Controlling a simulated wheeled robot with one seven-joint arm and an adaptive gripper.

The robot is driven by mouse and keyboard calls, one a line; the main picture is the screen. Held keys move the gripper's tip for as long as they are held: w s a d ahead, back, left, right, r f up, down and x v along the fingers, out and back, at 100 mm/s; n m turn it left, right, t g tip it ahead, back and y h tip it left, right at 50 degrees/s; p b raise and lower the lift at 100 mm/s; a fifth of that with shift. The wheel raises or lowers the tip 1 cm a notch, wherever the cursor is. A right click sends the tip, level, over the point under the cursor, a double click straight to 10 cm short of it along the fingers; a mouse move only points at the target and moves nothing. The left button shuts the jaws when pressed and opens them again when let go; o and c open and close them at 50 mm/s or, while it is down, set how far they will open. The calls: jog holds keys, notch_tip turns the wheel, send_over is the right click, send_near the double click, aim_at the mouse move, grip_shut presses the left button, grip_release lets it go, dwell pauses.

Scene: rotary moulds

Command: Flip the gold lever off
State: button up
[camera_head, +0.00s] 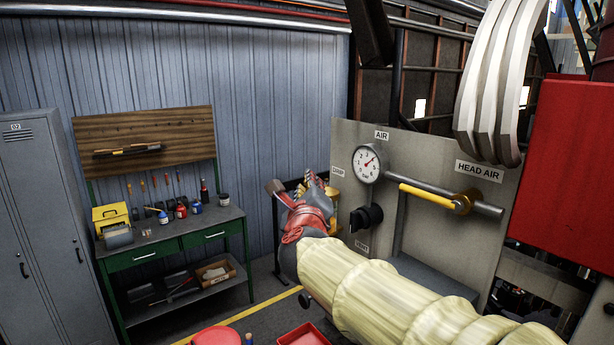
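The gold lever (425,194) is a yellow handle on a gold hub, fixed to a grey pipe on a grey panel (440,150) under the "HEAD AIR" label. It lies nearly along the pipe, pointing left from the hub and slightly up. My arm, in a cream sleeve, crosses below the panel from the lower right, with a grey and red wrist at its far end.
A pressure gauge (368,163) and a black knob (366,217) are on the panel, left of the lever. A red box (565,170) and pale curved hoses (490,85) stand at right. A green workbench (175,245) and lockers (45,230) are at left.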

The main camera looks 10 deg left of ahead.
jog(key=shift+w+a+r, duration=0.1)
jog(key=shift+w+r, duration=0.15)
jog(key=shift+w, duration=0.2)
jog(key=p+x, duration=0.1)
jog(key=x, duration=0.4)
jog(key=shift+w+f, duration=0.15)
jog(key=shift+c, duration=1)
grip_shut()
